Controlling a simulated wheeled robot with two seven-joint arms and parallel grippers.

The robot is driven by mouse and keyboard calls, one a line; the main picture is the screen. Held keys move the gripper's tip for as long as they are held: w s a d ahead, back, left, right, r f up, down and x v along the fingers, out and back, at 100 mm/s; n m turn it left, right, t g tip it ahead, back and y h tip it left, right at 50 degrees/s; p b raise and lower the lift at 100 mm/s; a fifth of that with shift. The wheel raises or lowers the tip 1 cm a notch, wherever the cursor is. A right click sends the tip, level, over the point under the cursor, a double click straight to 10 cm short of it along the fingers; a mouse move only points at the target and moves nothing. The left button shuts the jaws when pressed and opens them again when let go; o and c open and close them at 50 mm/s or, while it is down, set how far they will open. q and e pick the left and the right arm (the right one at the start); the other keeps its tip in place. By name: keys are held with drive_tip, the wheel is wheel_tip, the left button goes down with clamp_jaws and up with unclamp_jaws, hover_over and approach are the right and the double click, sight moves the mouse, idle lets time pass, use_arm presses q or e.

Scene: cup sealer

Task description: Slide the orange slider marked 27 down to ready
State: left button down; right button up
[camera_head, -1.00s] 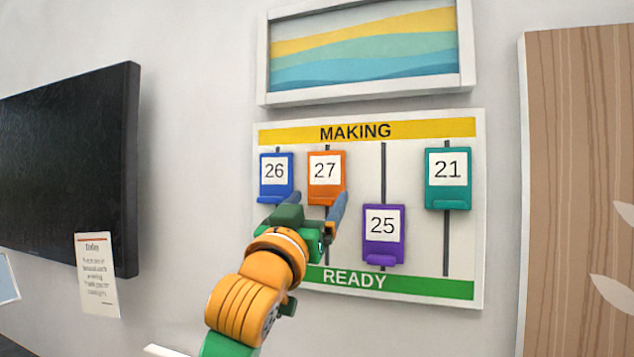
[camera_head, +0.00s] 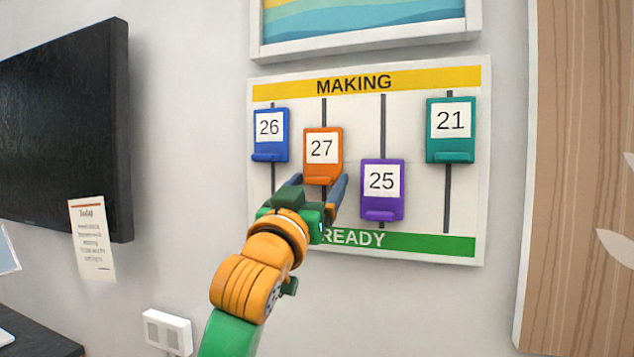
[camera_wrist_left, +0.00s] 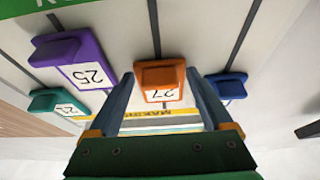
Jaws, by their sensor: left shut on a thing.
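The orange slider marked 27 (camera_head: 322,150) sits on its vertical track, a little above mid-height of the white board (camera_head: 410,219). It is lower than the blue slider and a little higher than the purple one. My left gripper (camera_head: 325,186) is shut on its lower lip, with a blue finger on each side. In the left wrist view the orange slider (camera_wrist_left: 160,80) shows between the two fingers. The green READY band (camera_head: 420,244) runs along the board's bottom, partly hidden by my left gripper. The yellow MAKING band (camera_head: 430,78) is at the top. My right gripper is not in view.
The blue slider 26 (camera_head: 269,132) is close on the left, the purple slider 25 (camera_head: 382,188) close on the right. The teal slider 21 (camera_head: 450,128) is farther right. A black screen (camera_head: 60,130) and a paper note (camera_head: 91,238) are at the left.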

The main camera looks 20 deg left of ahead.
use_arm(q)
wheel_tip(320, 180, down, 6)
drive_tip(key=b, duration=0.3)
drive_tip(key=shift+r, duration=0.1)
drive_tip(key=shift+c, duration=1.2)
unclamp_jaws()
drive_tip(key=b+v, duration=0.4)
drive_tip(key=v, duration=0.3)
drive_tip(key=shift+s+b, duration=0.35)
drive_tip(key=shift+b, duration=0.05)
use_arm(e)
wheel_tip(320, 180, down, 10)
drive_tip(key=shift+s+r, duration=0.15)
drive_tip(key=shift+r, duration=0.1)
